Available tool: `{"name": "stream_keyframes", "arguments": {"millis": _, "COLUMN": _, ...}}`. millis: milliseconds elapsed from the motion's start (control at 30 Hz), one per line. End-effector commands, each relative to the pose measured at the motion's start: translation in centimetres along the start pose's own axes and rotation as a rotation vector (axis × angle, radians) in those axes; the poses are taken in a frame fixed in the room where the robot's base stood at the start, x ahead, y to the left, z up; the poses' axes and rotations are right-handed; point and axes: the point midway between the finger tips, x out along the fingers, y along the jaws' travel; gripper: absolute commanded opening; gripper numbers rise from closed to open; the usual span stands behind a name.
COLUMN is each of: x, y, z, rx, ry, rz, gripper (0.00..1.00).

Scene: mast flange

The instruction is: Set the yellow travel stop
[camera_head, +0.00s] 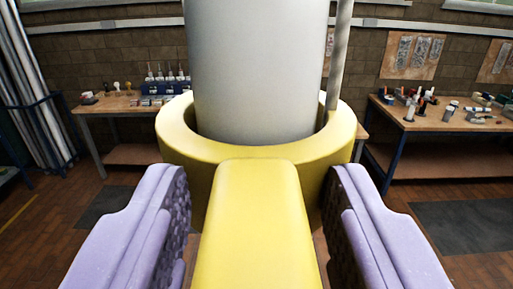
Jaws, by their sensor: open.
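The yellow travel stop is a ring (185,143) around a thick pale grey mast (258,70), with a yellow block-like handle (255,225) sticking out from its front toward me. My gripper (257,205) is open, with one lavender finger on each side of the handle. A gap shows between each finger and the handle, so neither finger visibly touches it. The handle's near end runs out of the bottom of the view. The ring's far side is hidden behind the mast.
A thin grey rod (339,55) stands upright just right of the mast. Workbenches with tools stand behind, one at left (118,104) and one at right (440,125). Dark mats lie on the brick-patterned floor (395,205).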

Motion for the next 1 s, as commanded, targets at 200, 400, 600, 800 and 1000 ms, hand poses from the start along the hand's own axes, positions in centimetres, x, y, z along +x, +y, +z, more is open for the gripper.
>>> {"name": "stream_keyframes", "arguments": {"millis": 200, "x": 0.5, "y": 0.0, "z": 0.0, "rx": 0.000, "ry": -0.001, "rz": -0.001, "gripper": 0.51}}
{"name": "stream_keyframes", "arguments": {"millis": 400, "x": 0.5, "y": 0.0, "z": 0.0, "rx": 0.000, "ry": -0.001, "rz": -0.001, "gripper": 0.28}}
{"name": "stream_keyframes", "arguments": {"millis": 600, "x": 0.5, "y": 0.0, "z": 0.0, "rx": 0.000, "ry": 0.000, "rz": -0.001, "gripper": 0.00}}
{"name": "stream_keyframes", "arguments": {"millis": 800, "x": 0.5, "y": 0.0, "z": 0.7, "rx": 0.000, "ry": 0.000, "rz": -0.001, "gripper": 0.00}}
{"name": "stream_keyframes", "arguments": {"millis": 1000, "x": 0.5, "y": 0.0, "z": 4.9, "rx": 0.000, "ry": -0.001, "rz": -0.001, "gripper": 0.00}}
